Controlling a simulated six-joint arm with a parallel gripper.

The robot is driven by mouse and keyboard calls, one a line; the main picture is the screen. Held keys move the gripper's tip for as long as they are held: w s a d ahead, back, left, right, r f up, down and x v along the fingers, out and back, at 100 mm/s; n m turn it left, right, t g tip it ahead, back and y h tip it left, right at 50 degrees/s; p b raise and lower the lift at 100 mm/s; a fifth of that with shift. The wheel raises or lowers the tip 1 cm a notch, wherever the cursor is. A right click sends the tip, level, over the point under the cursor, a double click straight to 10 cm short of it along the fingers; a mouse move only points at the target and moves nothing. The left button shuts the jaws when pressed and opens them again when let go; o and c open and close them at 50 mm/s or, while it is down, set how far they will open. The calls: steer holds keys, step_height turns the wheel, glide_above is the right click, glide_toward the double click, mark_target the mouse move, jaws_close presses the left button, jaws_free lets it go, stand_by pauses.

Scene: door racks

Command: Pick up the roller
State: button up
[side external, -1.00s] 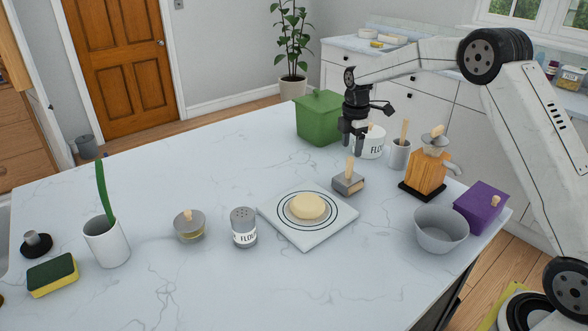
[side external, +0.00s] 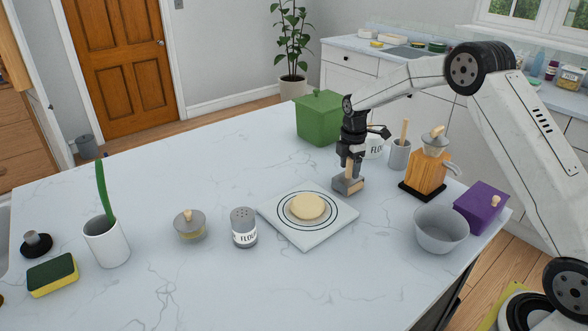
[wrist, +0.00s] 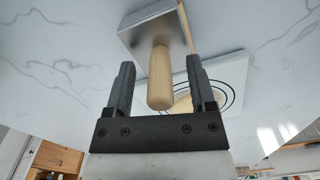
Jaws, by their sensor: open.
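The thing under my gripper is a grey metal block (side external: 348,186) with an upright wooden handle, likely the roller, though its shape does not clearly show a roller. It stands on the marble counter behind the white board. My gripper (side external: 351,163) is lowered over the handle. In the wrist view the two fingers of my gripper (wrist: 160,68) are apart, with the wooden handle (wrist: 160,80) between them and a gap on each side. The metal block (wrist: 148,24) lies beyond the fingertips.
A white board (side external: 285,233) holds a round of dough (side external: 307,207) just in front. A green box (side external: 318,121) is behind. The counter's left middle is clear.

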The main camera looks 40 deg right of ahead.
steer(key=shift+f, duration=0.55)
jaws_close()
steer(key=shift+r, duration=0.1)
stand_by(1.2)
